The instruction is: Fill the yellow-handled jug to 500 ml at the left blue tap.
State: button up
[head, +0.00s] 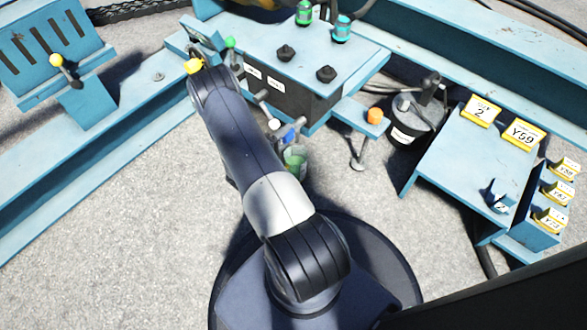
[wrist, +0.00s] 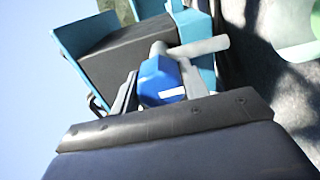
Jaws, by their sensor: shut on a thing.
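My gripper (wrist: 160,85) is shut on the blue tap handle (wrist: 158,80), with a dark finger on its left and a lighter finger on its right. A grey pipe-like part (wrist: 200,47) sits just behind the handle. In the head view a blue tap part (head: 290,134) shows at the front of the blue machine; my gripper is hidden there behind my arm. A green jug (head: 295,157) stands just below it, partly covered by my arm. The jug's pale green edge also shows in the wrist view (wrist: 296,28). Its handle, its marks and its level cannot be made out.
The blue machine (head: 345,57) has black knobs on top. An orange knob (head: 375,115), a dark bucket (head: 408,122) and a blue table (head: 455,155) with yellow-edged labels stand to the right. Bare grey floor (head: 120,265) lies at the left.

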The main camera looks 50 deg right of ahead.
jog(key=shift+c, duration=1.3)
jog(key=n+b, duration=0.1)
jog(key=n, duration=1)
jog(key=shift+b, duration=0.35)
jog(key=shift+f, duration=0.1)
